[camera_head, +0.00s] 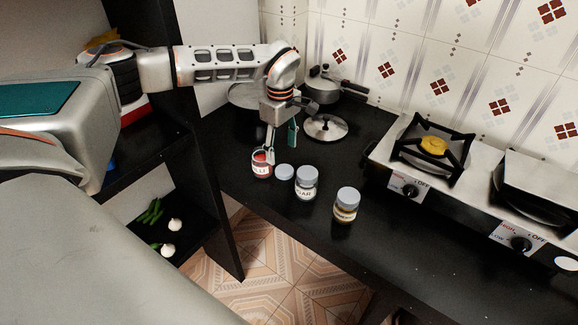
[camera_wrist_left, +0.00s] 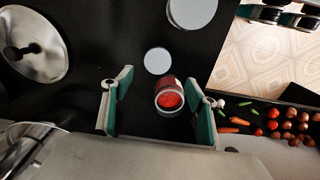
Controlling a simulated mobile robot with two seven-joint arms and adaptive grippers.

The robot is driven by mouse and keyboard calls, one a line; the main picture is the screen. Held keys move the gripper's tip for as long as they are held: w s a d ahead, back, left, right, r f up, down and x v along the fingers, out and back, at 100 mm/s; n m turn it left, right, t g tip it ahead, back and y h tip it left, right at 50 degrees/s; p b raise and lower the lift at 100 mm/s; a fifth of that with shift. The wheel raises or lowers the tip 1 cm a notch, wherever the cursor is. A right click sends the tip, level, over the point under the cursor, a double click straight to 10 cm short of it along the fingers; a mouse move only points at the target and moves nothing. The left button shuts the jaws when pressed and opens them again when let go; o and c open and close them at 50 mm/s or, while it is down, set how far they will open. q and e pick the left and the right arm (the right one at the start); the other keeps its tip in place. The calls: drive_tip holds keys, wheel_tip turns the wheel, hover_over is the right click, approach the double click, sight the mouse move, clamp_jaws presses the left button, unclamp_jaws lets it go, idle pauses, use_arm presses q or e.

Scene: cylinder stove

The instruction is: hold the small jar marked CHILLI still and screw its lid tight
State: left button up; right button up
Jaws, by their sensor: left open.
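The small CHILLI jar (camera_head: 262,168) stands upright and uncovered near the left end of the black counter, part of its label readable. In the left wrist view its open mouth shows red contents (camera_wrist_left: 169,99). A flat grey lid (camera_head: 285,172) lies on the counter just right of the jar; it also shows in the left wrist view (camera_wrist_left: 157,61). My left gripper (camera_head: 281,147) is open over the jar. In the left wrist view the jar is between the fingers (camera_wrist_left: 160,108), nearer the right finger; contact cannot be told. My right gripper is not in view.
A jar with a label ending in AR (camera_head: 306,185) and another lidded jar (camera_head: 346,206) stand right of the loose lid. A pot lid (camera_head: 324,127) and a pot (camera_head: 322,88) are behind. The stove (camera_head: 408,187) is at right. The counter's front edge is close to the jars.

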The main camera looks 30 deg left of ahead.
sight(284, 170)
use_arm(q)
drive_tip(key=shift+s+r, duration=0.1)
drive_tip(key=shift+s, duration=0.1)
drive_tip(key=shift+f, duration=1.25)
drive_tip(key=shift+w+f, duration=0.1)
drive_tip(key=shift+w, duration=0.05)
drive_tip(key=shift+w+d+f, duration=0.15)
drive_tip(key=shift+w+f, duration=0.05)
drive_tip(key=shift+f, duration=1.1)
drive_tip(key=shift+w+d+f, duration=0.1)
drive_tip(key=shift+w+f, duration=0.05)
drive_tip(key=shift+f, duration=1.15)
drive_tip(key=shift+c, duration=0.3)
drive_tip(key=c, duration=0.7)
